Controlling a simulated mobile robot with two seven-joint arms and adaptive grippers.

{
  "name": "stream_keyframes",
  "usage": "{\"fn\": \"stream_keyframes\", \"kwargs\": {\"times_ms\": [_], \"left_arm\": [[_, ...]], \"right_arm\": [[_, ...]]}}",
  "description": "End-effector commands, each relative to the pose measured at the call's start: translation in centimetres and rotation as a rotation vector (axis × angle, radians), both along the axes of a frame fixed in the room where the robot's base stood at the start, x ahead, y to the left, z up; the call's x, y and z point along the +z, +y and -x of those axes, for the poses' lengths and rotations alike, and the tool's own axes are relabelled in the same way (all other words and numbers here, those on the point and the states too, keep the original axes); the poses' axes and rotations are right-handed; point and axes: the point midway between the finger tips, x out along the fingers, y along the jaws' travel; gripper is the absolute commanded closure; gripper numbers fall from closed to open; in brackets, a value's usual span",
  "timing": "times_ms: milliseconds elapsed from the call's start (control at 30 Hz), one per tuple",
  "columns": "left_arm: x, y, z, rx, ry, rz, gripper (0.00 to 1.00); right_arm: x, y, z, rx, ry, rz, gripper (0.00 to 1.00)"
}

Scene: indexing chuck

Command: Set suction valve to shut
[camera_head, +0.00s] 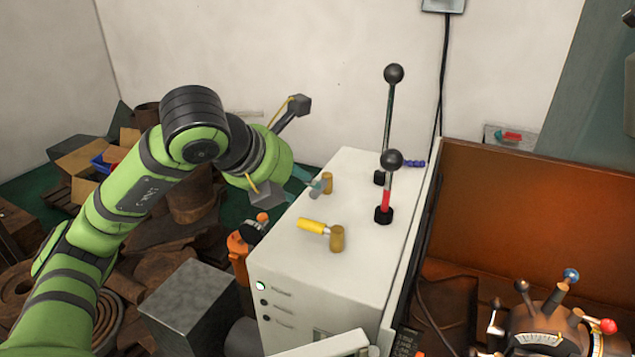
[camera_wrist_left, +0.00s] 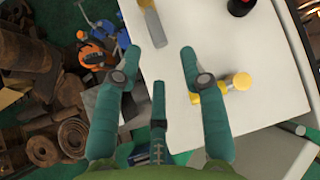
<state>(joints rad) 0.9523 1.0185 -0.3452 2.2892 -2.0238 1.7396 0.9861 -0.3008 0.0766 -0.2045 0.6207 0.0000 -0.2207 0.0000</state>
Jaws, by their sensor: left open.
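Two small valves stand on top of the white cabinet (camera_head: 345,190). The far one has a grey lever (camera_head: 318,188) on a brass body (camera_head: 327,180). The near one has a yellow lever (camera_head: 312,226) pointing left from a brass body (camera_head: 337,238). I cannot tell which is the suction valve. My left gripper (camera_head: 306,182) is open at the grey lever. In the left wrist view the grey lever (camera_wrist_left: 152,25) lies ahead, between the spread fingertips (camera_wrist_left: 159,54); contact cannot be told. The yellow lever (camera_wrist_left: 210,94) is partly behind the right-hand finger. My right gripper is not in view.
Two upright black-knobbed levers (camera_head: 389,120) (camera_head: 387,190) stand at the cabinet's right side. An orange-brown panel (camera_head: 540,210) and a device with coloured knobs (camera_head: 545,325) are at right. Scrap and boxes (camera_head: 100,155) fill the left floor. The cabinet top's front is clear.

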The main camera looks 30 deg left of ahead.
Motion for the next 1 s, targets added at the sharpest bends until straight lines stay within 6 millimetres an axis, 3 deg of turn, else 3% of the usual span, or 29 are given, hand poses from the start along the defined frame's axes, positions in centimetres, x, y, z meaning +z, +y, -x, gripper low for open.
{"fn": "stream_keyframes", "kwargs": {"times_ms": [300, 667, 767, 800, 1000], "left_arm": [[-2.9, -0.5, -3.2, 0.001, 0.004, 0.004, 0.58], [-3.6, -0.5, -3.7, 0.0, 0.0, 0.003, 0.58], [-3.6, -0.5, -3.7, 0.0, 0.0, 0.003, 0.94], [-3.6, -0.6, -3.7, -0.001, 0.0, 0.004, 1.0], [-3.4, -0.5, -3.8, 0.0, -0.004, 0.005, 1.0]], "right_arm": [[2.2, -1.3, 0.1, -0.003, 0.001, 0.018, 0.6], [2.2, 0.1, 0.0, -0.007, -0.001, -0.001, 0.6], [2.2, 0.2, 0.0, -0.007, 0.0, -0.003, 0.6], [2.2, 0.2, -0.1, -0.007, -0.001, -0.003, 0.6], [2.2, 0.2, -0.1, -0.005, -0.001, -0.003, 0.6]]}}
